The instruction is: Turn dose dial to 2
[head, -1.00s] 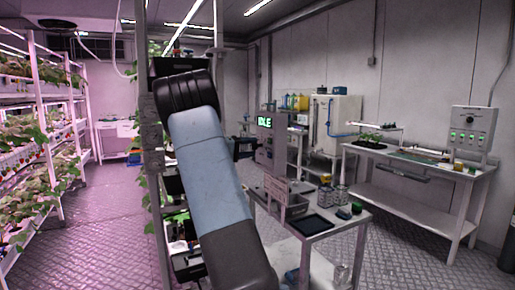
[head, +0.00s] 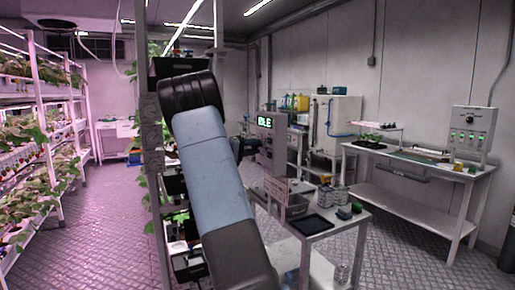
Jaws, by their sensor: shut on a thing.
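My gripper (head: 238,149) shows only as a narrow dark sliver at the right edge of my blue arm, just left of the unit. My arm hides most of it, and its fingertips cannot be made out. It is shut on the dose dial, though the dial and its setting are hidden.
A workbench (head: 420,172) lines the right wall. Plant racks (head: 40,130) stand at left. The floor between is open.

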